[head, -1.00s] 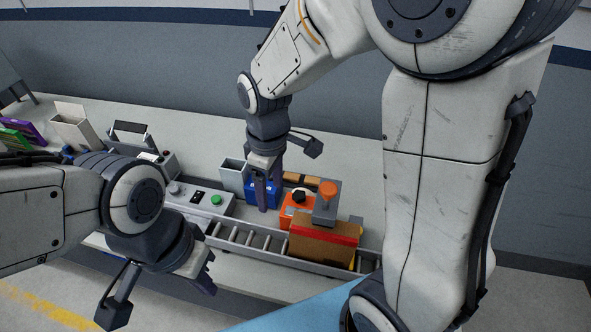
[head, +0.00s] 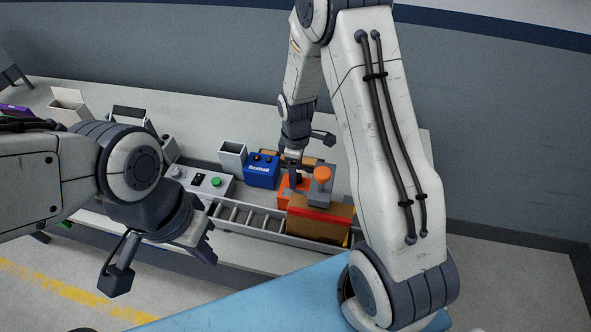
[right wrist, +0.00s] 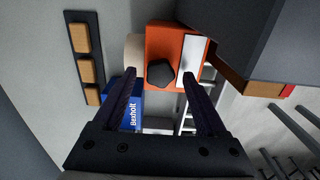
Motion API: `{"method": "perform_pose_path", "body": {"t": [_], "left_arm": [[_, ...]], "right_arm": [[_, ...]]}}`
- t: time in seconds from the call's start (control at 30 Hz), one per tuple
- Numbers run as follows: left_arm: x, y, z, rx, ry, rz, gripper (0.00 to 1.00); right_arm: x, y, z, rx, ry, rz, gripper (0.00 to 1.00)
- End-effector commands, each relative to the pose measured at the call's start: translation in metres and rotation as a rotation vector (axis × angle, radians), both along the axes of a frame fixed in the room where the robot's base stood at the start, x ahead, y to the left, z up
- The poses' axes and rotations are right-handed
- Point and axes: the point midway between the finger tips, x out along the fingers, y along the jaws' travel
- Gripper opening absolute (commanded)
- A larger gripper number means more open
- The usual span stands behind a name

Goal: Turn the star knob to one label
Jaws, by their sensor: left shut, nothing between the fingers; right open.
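The star knob (right wrist: 160,73) is black and sits on an orange box (right wrist: 160,43) with a pale plate on one side. In the head view the orange box (head: 285,187) stands behind the roller track, and my right gripper hides most of the knob. My right gripper (right wrist: 159,77) is open, its fingertips on either side of the knob in the right wrist view; contact cannot be told. I cannot read any labels around the knob. My left gripper (head: 208,254) is shut and empty, in front of the roller track at the left.
A blue Bexholt box (head: 262,170) is left of the orange box. A grey block with an orange button (head: 322,175) and a brown carton (head: 318,222) crowd its right and front. A roller track (head: 245,217) runs along the bench front. A control panel (head: 200,183) lies left.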

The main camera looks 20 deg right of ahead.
Motion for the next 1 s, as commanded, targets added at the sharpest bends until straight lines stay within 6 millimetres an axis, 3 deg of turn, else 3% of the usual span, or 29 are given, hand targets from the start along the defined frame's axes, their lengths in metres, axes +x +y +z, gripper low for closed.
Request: {"method": "perform_pose_path", "body": {"t": [0.33, 0.37, 0.5, 0.57, 1.0], "left_arm": [[0.0, 0.0, 0.0012, 0.0, 0.0, 0.0, 0.0], [0.0, 0.0, 0.0012, 0.0, 0.0, 0.0, 0.0], [0.0, 0.0, 0.0012, 0.0, 0.0, 0.0, 0.0], [0.0, 0.0, 0.0012, 0.0, 0.0, 0.0, 0.0], [0.0, 0.0, -0.0014, 0.0, 0.0, 0.0, 0.0]], "right_arm": [[0.0001, 0.0002, -0.0057, 0.0, -0.001, 0.0, 0.74], [0.0001, 0.0002, -0.0056, 0.0, -0.001, 0.0, 0.71], [0.0001, 0.0002, -0.0055, -0.001, -0.001, 0.0, 0.17], [0.0001, 0.0001, -0.0054, -0.001, -0.001, 0.0, 0.0], [0.0004, -0.0004, -0.0055, 0.0, -0.001, -0.089, 0.0]]}}
